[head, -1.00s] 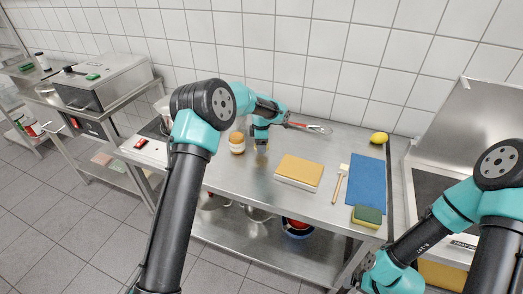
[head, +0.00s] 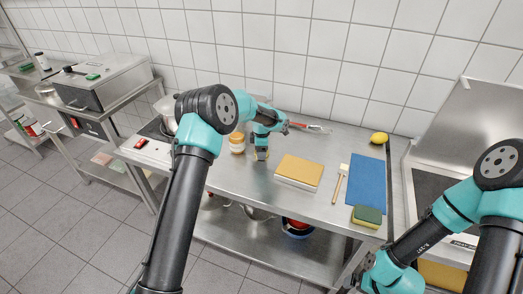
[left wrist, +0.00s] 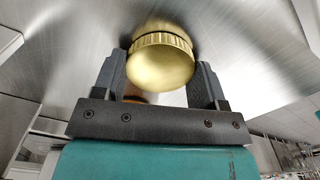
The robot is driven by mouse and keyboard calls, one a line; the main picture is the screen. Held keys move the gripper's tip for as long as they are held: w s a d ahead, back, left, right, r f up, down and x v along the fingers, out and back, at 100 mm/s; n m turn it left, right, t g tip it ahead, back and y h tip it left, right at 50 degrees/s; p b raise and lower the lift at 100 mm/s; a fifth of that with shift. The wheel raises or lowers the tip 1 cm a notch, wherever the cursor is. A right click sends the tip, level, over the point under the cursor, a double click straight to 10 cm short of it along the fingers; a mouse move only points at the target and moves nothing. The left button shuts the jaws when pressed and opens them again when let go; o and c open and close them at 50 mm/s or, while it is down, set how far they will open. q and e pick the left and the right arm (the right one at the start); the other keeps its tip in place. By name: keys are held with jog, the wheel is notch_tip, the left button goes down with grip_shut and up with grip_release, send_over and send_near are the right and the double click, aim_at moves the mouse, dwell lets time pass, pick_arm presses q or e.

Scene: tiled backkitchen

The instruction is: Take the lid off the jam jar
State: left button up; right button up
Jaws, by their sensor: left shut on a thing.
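The jam jar (head: 237,146) stands upright on the steel table, with orange contents and a pale label. I see no gold lid on its top. My left gripper (head: 261,154) is just to the right of the jar, pointing down close to the tabletop. In the left wrist view the gripper (left wrist: 160,75) is shut on a round gold lid (left wrist: 160,66) with a ribbed edge. A bit of orange (left wrist: 135,98) shows behind the lid by the left finger. My right arm is at the lower right; its fingers are not visible.
A yellow-topped block (head: 299,170), a brush (head: 341,183), a blue cloth (head: 369,178), a sponge (head: 367,216) and a lemon (head: 379,138) are to the right. A red-handled utensil (head: 308,127) lies behind the gripper. The table front (head: 238,178) is clear.

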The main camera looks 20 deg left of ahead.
pick_arm(q)
jog(key=o, duration=1)
jog(key=shift+f, duration=0.1)
notch_tip(320, 180, up, 12)
jog(key=shift+r, duration=0.15)
dwell(0.3)
